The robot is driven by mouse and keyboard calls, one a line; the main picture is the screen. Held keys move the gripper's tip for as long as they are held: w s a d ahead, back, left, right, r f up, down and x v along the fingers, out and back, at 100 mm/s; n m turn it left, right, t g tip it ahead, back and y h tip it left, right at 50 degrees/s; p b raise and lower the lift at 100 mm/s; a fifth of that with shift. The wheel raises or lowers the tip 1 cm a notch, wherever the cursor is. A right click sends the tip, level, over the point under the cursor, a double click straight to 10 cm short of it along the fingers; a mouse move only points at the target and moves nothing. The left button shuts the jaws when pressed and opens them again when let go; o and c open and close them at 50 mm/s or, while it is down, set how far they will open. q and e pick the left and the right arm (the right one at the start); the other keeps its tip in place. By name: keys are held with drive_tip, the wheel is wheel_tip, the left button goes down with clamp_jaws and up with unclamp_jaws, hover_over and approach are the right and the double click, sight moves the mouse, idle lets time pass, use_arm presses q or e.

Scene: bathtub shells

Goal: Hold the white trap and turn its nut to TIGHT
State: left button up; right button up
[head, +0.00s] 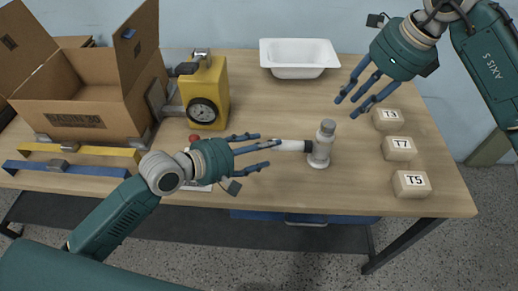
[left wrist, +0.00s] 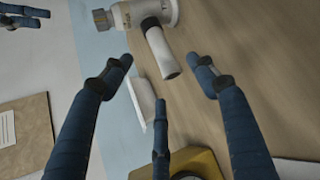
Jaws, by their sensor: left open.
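The white trap (head: 319,153) stands upright on the wooden table, with a grey nut (head: 327,128) on top and a white pipe (head: 293,146) reaching left. My left gripper (head: 268,148) is open, its fingers spread at the pipe's left end. In the left wrist view the pipe (left wrist: 163,52) points in between the open fingers (left wrist: 160,68), and the nut (left wrist: 102,19) shows at its upper left. My right gripper (head: 347,108) is open and empty, above and to the right of the trap. No TIGHT mark can be read.
A white basin (head: 299,71) stands at the back. A yellow box with a dial (head: 213,95) and an open cardboard box (head: 80,122) stand left. Blocks T3 (head: 387,119), T7 (head: 399,149) and T5 (head: 411,184) line the right side.

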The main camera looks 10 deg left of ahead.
sight(286, 143)
use_arm(q)
drive_tip(key=x, duration=0.9)
drive_tip(key=shift+w+d+f, duration=0.15)
drive_tip(key=shift+d+f, duration=0.05)
drive_tip(key=shift+d, duration=0.05)
